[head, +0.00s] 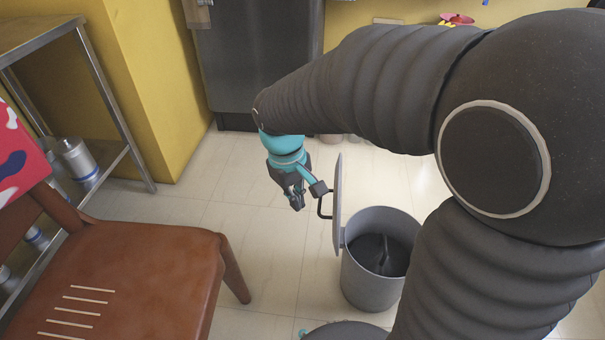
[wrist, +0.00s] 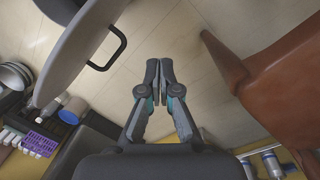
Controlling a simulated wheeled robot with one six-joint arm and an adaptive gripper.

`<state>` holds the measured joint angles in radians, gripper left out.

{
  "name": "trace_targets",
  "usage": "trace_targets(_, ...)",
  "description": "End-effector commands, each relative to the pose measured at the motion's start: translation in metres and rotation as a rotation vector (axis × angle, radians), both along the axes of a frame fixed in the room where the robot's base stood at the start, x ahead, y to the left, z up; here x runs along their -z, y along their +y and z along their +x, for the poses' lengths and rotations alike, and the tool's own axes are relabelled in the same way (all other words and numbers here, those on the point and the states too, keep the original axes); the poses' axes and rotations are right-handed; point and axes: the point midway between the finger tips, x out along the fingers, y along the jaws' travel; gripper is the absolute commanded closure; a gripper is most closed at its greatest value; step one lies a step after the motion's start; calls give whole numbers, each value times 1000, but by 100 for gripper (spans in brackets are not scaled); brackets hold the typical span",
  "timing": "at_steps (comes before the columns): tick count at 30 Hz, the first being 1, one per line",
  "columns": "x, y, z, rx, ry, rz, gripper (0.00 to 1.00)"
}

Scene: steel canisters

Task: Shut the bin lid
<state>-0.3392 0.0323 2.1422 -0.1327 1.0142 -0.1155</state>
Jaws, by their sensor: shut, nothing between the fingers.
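A grey round bin (head: 363,285) stands on the tiled floor in the head view, with a dark inside. Its lid (head: 338,205) stands upright, open, at the bin's left rim, with a black handle (head: 322,203) on its left face. My gripper (head: 298,203) is shut and empty, just left of the lid and handle. In the wrist view my gripper (wrist: 160,68) shows its fingertips together over bare floor. The lid (wrist: 75,45) is at the upper left there, with its handle (wrist: 112,50) apart from the fingers.
A brown chair (head: 140,270) stands at the left; it also shows in the wrist view (wrist: 270,75). A steel shelf (head: 100,110) with canisters (head: 77,160) is behind it. A dark steel cabinet (head: 255,55) is at the back. Floor between chair and bin is clear.

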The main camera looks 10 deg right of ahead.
Motion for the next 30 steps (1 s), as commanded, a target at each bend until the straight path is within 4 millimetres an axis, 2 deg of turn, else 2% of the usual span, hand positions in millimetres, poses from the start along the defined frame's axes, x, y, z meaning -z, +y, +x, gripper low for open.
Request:
trace_targets(6, 32, 31, 39, -205, 123, -105, 100)
trace_targets(12, 55, 51, 70, -390, 217, -193, 100)
trace_targets(17, 57, 56, 100, -537, 279, -261, 100)
trace_targets(19, 41, 54, 112, -604, 288, -287, 100)
trace_targets(22, 29, 49, 115, -675, 322, -311, 100)
trace_targets(30, 35, 42, 109, -743, 370, -312, 100)
